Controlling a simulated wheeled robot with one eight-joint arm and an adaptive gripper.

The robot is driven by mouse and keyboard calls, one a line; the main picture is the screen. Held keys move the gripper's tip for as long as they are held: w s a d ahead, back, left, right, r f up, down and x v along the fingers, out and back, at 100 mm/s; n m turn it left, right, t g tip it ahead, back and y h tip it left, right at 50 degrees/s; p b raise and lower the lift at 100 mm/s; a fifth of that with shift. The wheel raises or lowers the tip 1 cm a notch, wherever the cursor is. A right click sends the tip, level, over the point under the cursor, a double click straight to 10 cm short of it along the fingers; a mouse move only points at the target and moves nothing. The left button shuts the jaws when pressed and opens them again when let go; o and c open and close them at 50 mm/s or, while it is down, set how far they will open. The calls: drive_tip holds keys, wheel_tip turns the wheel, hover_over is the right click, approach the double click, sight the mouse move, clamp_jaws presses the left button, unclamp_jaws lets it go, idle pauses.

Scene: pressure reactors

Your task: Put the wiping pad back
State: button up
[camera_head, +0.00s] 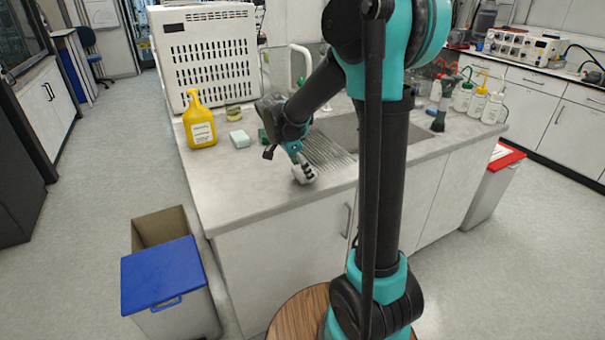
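My gripper (303,172) points down over the counter (245,190), in front of the ribbed drainboard (328,154). Its end shows white and black parts close to the counter top. They are too small to tell whether the fingers are open or shut, or whether something white is held. A pale green-white block (239,139), which looks like a pad or sponge, lies flat on the counter to the left of my gripper, apart from it. A small dark green item (262,135) is partly hidden behind my wrist.
A yellow bottle (199,121) stands at the counter's left, beside a small round container (233,113). A white slotted cabinet (207,52) is behind. Several wash bottles (478,103) stand right of the sink. A blue-lidded bin (163,273) stands on the floor at left.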

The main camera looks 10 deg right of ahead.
drive_tip(key=shift+f, duration=0.8)
drive_tip(key=shift+f, duration=0.1)
drive_tip(key=o, duration=1.1)
drive_tip(key=v, duration=1.2)
drive_tip(key=s+d+f+n+t+y, duration=0.1)
drive_tip(key=s+d+f+n, duration=0.2)
drive_tip(key=s+f+n, duration=0.1)
drive_tip(key=s+d+f+n+t+y, duration=0.1)
drive_tip(key=s+d+f+n, duration=0.2)
drive_tip(key=s+f+n, duration=0.2)
drive_tip(key=s+d+f+n+y, duration=0.2)
drive_tip(key=s+f+n, duration=0.3)
drive_tip(key=s, duration=0.6)
drive_tip(key=shift+s+d+f+t, duration=0.1)
drive_tip(key=shift+d+f+t, duration=0.1)
drive_tip(key=shift+f, duration=0.4)
drive_tip(key=shift+s+d+f+t, duration=0.15)
drive_tip(key=shift+d+f+t, duration=0.05)
drive_tip(key=shift+f, duration=0.4)
